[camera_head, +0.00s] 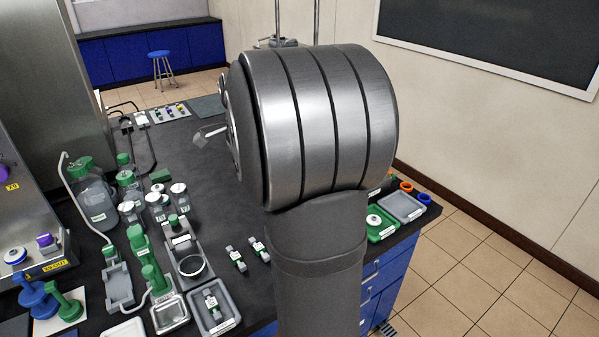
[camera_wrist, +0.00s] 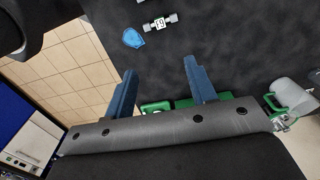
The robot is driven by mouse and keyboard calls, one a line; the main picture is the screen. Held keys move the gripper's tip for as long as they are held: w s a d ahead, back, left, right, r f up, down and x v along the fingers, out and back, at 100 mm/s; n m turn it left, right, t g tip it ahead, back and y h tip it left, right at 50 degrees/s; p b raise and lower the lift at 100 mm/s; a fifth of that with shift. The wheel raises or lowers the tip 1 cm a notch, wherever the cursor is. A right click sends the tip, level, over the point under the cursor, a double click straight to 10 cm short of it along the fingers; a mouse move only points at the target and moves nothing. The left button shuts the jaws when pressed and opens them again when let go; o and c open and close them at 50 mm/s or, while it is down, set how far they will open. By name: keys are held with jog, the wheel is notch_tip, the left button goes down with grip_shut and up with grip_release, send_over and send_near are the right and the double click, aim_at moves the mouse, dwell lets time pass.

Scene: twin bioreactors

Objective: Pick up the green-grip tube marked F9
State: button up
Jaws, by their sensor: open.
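Two small tubes with green grips and white labels lie on the dark bench in the head view, one on the left (camera_head: 236,258) and one on the right (camera_head: 260,251). A similar tube lies in a grey tray (camera_head: 211,302). Their markings are too small to read, so I cannot tell which is F9. In the wrist view my gripper (camera_wrist: 160,66) is open, with bare bench between its blue fingertips. A small tube with grey ends and a white label (camera_wrist: 160,23) lies beyond the fingertips; its mark is unclear. My arm hides my gripper in the head view.
Green objects (camera_wrist: 155,106) show behind the fingers. A pale cylinder in a green holder (camera_wrist: 294,94) is at right, and a blue piece (camera_wrist: 133,38) lies near the tube. Bottles (camera_head: 92,200) and a grey tray (camera_head: 400,207) stand on the bench.

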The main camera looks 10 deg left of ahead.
dwell(0.3)
notch_tip(320, 180, down, 24)
jog(key=n, duration=1.8)
jog(key=shift+w+d+r+n, duration=0.1)
jog(key=shift+r+n, duration=0.1)
jog(key=shift+n, duration=0.1)
jog(key=c, duration=1.1)
jog(key=shift+o, duration=0.2)
